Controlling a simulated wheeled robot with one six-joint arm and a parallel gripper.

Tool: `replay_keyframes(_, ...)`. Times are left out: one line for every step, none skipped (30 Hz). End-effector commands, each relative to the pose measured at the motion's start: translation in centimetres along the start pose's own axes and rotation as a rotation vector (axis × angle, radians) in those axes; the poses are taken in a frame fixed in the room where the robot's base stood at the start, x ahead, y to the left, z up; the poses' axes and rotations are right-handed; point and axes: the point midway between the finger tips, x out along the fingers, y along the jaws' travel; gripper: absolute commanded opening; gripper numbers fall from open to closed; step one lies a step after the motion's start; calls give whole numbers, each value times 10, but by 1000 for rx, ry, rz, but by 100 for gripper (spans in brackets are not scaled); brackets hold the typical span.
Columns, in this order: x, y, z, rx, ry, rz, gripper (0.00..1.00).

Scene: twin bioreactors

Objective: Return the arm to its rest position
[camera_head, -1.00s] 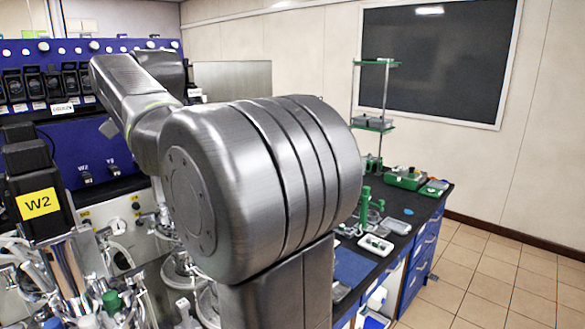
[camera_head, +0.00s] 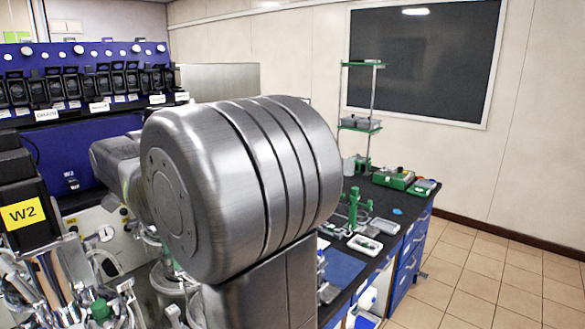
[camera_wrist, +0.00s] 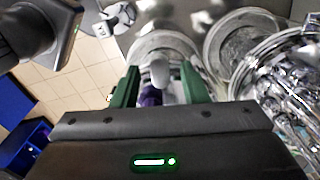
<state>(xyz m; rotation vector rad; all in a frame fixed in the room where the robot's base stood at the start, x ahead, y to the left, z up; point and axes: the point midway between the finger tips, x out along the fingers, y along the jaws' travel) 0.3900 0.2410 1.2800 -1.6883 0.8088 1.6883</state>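My arm fills the middle of the head view, with a large grey ribbed joint in front and a link reaching back to the left. My gripper is hidden there behind the arm. In the wrist view my gripper (camera_wrist: 160,68) shows two green fingers spread well apart. A pale rounded part and a small purple patch show in the gap between them. I cannot tell how far away they are, and neither finger visibly closes on them.
Glass vessels (camera_wrist: 265,62) with metal fittings lie close by at the right of the wrist view. A blue control panel (camera_head: 60,150) and a W2-labelled unit (camera_head: 24,213) stand at left. A black-topped bench (camera_head: 405,208) is at right, with free tiled floor (camera_head: 490,285) beside it.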

Motion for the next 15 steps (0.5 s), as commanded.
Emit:
replay_keyframes(0, 0, 0, 0, 0, 0, 40)
replay_keyframes(0, 0, 0, 0, 0, 0, 40)
replay_keyframes(0, 0, 0, 0, 0, 0, 40)
replay_keyframes(0, 0, 0, 0, 0, 0, 40)
replay_keyframes(-1, 0, 0, 0, 0, 0, 40)
replay_keyframes(-2, 0, 0, 1, 0, -1, 40)
replay_keyframes(-3, 0, 0, 1, 0, -1, 40)
replay_keyframes(-5, -1, 0, 2, 0, -2, 40)
replay_keyframes(-9, -1, 0, 3, 0, -4, 40)
replay_keyframes(-12, -1, 0, 3, 0, -3, 40)
replay_keyframes(-16, -1, 0, 3, 0, -3, 40)
replay_keyframes(-22, -1, 0, 3, 0, -5, 40)
replay_keyframes(-27, -1, 0, 3, 0, -4, 40)
replay_keyframes(-33, -1, 0, 3, 0, -6, 40)
replay_keyframes(-40, -1, 0, 3, 0, -6, 40)
